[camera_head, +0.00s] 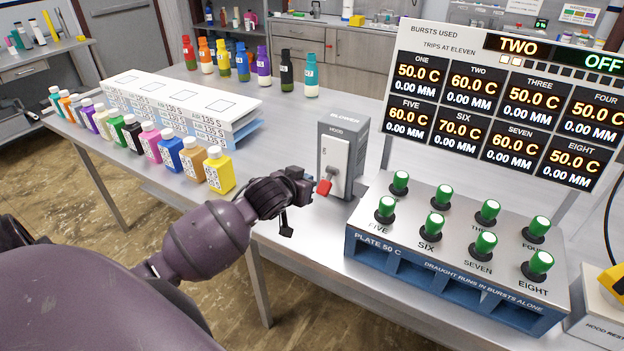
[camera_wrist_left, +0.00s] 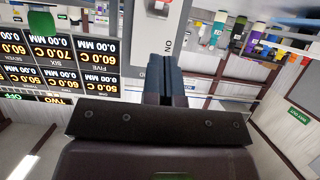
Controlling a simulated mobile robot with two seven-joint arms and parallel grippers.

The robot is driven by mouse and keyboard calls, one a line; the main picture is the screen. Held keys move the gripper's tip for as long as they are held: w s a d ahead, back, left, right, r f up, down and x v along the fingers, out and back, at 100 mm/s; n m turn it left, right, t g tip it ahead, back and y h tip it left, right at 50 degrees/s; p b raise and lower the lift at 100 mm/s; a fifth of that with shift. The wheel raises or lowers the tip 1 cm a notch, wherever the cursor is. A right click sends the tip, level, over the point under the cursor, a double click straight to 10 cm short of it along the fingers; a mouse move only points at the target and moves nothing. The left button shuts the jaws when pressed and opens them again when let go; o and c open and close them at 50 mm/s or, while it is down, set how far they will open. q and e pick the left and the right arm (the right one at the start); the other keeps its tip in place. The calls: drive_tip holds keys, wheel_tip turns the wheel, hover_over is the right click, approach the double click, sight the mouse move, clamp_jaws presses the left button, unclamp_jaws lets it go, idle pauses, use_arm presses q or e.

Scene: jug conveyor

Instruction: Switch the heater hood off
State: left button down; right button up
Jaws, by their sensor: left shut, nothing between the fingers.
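The grey switch box (camera_head: 335,144) stands on the bench left of the jug plate, its top lettered BLOWER and its front HOOD. A red lever (camera_head: 324,187) sticks out low on its front. The box face fills the top middle of the left wrist view (camera_wrist_left: 157,45), upside down, with ON lettered on it and red (camera_wrist_left: 159,5) at the top edge. My left gripper (camera_head: 308,186) is shut and empty, just left of the red lever; contact cannot be told. Its fingers show in the wrist view (camera_wrist_left: 172,82). My right gripper is out of view.
The plate box (camera_head: 455,265) with several green-capped posts stands right of the switch box. Behind it, the display board (camera_head: 500,105) reads TWO and OFF. A yellow item (camera_head: 613,281) sits on the HOOD REST box. Several coloured bottles and a white rack (camera_head: 185,100) stand left.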

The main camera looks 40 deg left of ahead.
use_arm(q)
drive_tip(key=shift+v, duration=2.8)
drive_tip(key=shift+f, duration=0.15)
drive_tip(key=s+d+f, duration=0.3)
drive_tip(key=s+f, duration=0.3)
drive_tip(key=f, duration=0.1)
drive_tip(key=s+d+f+m+g+b, duration=0.1)
drive_tip(key=s+d+f, duration=0.3)
drive_tip(key=s+f, duration=0.2)
drive_tip(key=s+d+f+m+h+b, duration=0.1)
drive_tip(key=s+d+f, duration=0.2)
drive_tip(key=s+f, duration=0.3)
wheel_tip(320, 180, down, 3)
drive_tip(key=shift+s+d+f+g, duration=0.2)
drive_tip(key=shift+s+d+g, duration=0.1)
drive_tip(key=shift+s, duration=0.05)
